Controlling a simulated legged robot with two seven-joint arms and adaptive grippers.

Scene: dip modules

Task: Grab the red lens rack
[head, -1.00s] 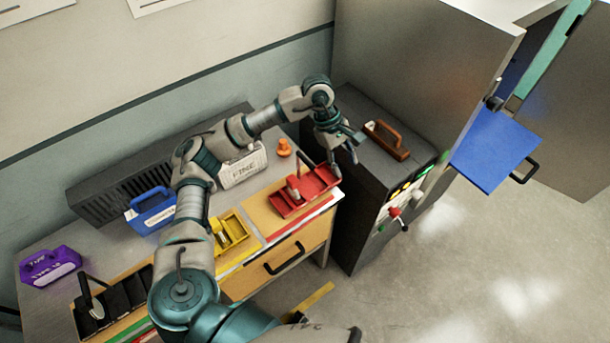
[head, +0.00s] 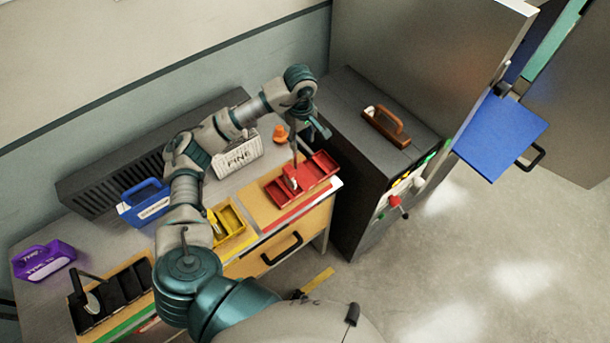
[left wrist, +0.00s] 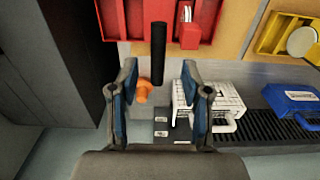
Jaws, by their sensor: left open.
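The red lens rack (head: 318,168) is a red tray with compartments and an upright handle. It stands on the wooden worktop at the right end of the bench. My left gripper (head: 317,130) is open above the rack's back side in the head view. In the left wrist view, the rack (left wrist: 138,20) is at the top, with its dark handle (left wrist: 158,50) pointing down between the two open fingers (left wrist: 158,75). I cannot tell how far the fingers are from the handle. No contact shows. My right gripper is not in view.
An orange knob-like object (head: 280,134) and the white FINE box (head: 238,155) stand behind the rack. A yellow rack (head: 229,226) and a blue box (head: 148,203) are to its left. A dark cabinet (head: 350,110) with a brown handled block (head: 386,127) stands close on the right.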

